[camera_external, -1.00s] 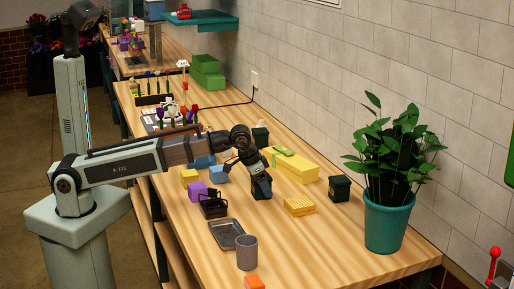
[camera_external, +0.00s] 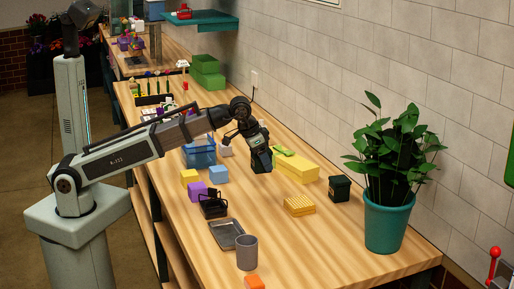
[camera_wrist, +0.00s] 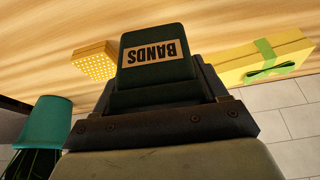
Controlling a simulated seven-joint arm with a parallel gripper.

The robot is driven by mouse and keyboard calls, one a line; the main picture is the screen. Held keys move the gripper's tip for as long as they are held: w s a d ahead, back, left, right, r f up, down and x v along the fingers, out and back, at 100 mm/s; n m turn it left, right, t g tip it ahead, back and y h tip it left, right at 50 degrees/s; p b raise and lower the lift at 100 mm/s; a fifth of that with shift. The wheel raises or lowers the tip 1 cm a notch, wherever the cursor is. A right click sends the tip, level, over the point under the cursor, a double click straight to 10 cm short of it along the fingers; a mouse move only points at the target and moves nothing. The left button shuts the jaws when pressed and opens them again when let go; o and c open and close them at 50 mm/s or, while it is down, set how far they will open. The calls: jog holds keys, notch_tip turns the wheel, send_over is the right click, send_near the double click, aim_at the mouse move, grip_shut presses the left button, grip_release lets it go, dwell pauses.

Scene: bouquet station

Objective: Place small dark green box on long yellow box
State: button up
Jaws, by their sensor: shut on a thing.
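My gripper (camera_external: 259,148) is shut on a small dark green box (camera_wrist: 155,70) with a "BANDS" label. The gripper and box are raised above the table, just left of the long yellow box (camera_external: 298,169). The long yellow box lies near the wall and has a green ribbon bow; it also shows at the upper right of the wrist view (camera_wrist: 290,50). In the external view the held box is dark and hard to separate from the gripper.
Another dark green box (camera_external: 339,189) stands right of the long yellow box. A dotted yellow box (camera_external: 299,205) lies in front. A potted plant (camera_external: 388,222) stands at the right. Blue, purple and yellow blocks, a dark tray (camera_external: 226,234) and a grey cup (camera_external: 246,252) are nearer.

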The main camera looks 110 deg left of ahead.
jog(key=s+a, duration=0.3)
jog(key=a, duration=0.2)
notch_tip(320, 180, up, 6)
send_over(296, 156)
jog(key=s+d, duration=0.1)
jog(key=d, duration=0.1)
jog(key=shift+n, duration=0.4)
jog(key=shift+a+f, duration=0.15)
jog(key=shift+f, duration=2.35)
jog(key=shift+a+f, duration=0.1)
jog(key=shift+f, duration=2.35)
jog(key=shift+f, duration=0.15)
jog(key=o, duration=1.1)
jog(key=v, duration=1.2)
jog(key=shift+d+r, duration=0.1)
jog(key=shift+r, duration=0.1)
